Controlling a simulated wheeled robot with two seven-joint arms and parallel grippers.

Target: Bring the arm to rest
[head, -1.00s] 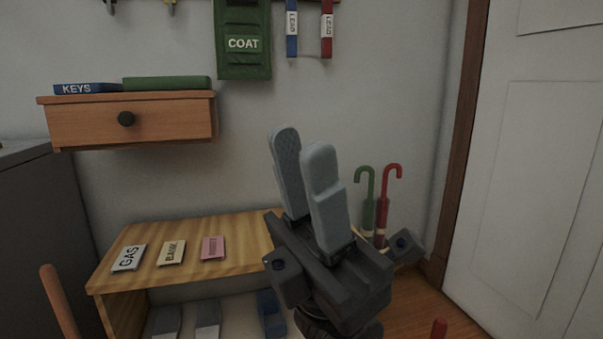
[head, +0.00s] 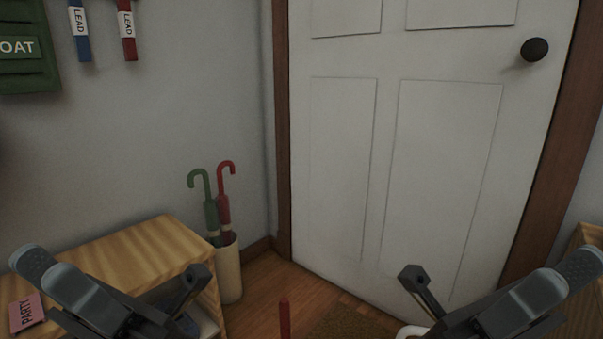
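My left gripper (head: 38,264) is at the lower left, in front of the wooden bench (head: 135,250). My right gripper (head: 582,264) is at the lower right, in front of the lower part of the white door (head: 430,180). I see nothing held in either one.
A pale holder (head: 229,272) with a green umbrella (head: 207,205) and a red umbrella (head: 223,210) stands right of the bench. A pink PARTY card (head: 27,313) lies on the bench. A thin red post (head: 285,318) rises near a brown mat (head: 350,324). Wooden furniture (head: 588,245) stands far right.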

